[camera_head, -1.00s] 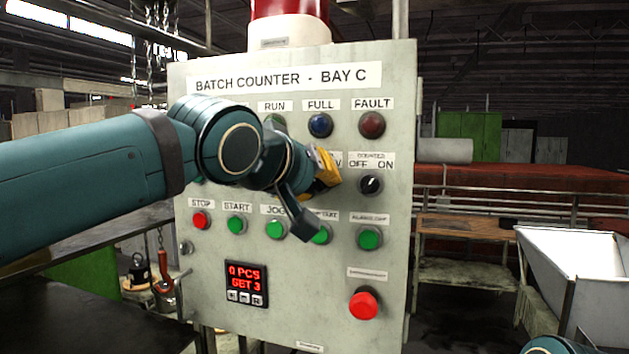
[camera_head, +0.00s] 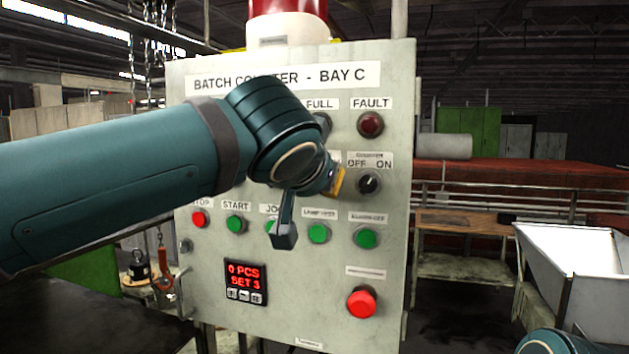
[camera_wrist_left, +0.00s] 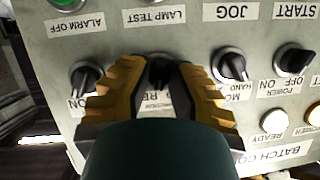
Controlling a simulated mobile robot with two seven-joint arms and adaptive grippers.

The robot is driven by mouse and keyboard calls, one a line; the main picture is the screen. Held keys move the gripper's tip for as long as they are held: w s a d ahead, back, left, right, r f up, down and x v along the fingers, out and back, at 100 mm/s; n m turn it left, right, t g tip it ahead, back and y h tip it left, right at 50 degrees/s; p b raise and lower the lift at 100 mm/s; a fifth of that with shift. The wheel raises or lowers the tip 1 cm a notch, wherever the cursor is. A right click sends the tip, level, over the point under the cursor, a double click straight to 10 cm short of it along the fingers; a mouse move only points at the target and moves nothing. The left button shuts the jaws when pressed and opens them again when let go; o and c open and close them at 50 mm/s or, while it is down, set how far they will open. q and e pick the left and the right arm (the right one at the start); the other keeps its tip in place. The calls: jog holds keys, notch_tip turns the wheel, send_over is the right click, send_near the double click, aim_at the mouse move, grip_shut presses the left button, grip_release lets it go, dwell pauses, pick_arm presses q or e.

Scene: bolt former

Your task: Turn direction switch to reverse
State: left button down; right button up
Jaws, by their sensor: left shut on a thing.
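The direction switch (camera_wrist_left: 160,72) is a black knob on the grey panel. In the left wrist view, which is upside down, its label is partly covered and only pieces of the words show. My left gripper (camera_wrist_left: 159,80) has its yellow-lined fingers on both sides of this knob and is shut on it. In the head view my left gripper (camera_head: 337,181) is at the panel, left of the counter switch, and my wrist hides the direction switch. The knob's exact pointing is hard to tell. My right gripper is not in view.
The counter OFF/ON switch (camera_head: 369,184) is close to the right of my gripper. Green push buttons, such as the lamp test button (camera_head: 318,233), sit just below. A red mushroom button (camera_head: 361,304) is lower right. The mode switch (camera_wrist_left: 229,65) is beside my fingers.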

pick_arm(q)
jog(key=shift+f+m+t+y, duration=0.2)
jog(key=shift+m+y, duration=0.2)
jog(key=shift+m, duration=0.15)
jog(key=shift+f+m+t+y, duration=0.1)
jog(key=shift+m+t+y, duration=0.1)
jog(key=shift+m+y, duration=0.3)
jog(key=shift+w, duration=0.1)
jog(key=c, duration=0.7)
grip_release()
jog(key=shift+w, duration=0.1)
jog(key=shift+c, duration=0.2)
jog(key=shift+r, duration=0.1)
jog(key=shift+s+r, duration=0.1)
jog(key=shift+s, duration=0.1)
jog(key=v, duration=1.1)
jog(key=shift+s, duration=0.4)
jog(key=shift+a, duration=0.1)
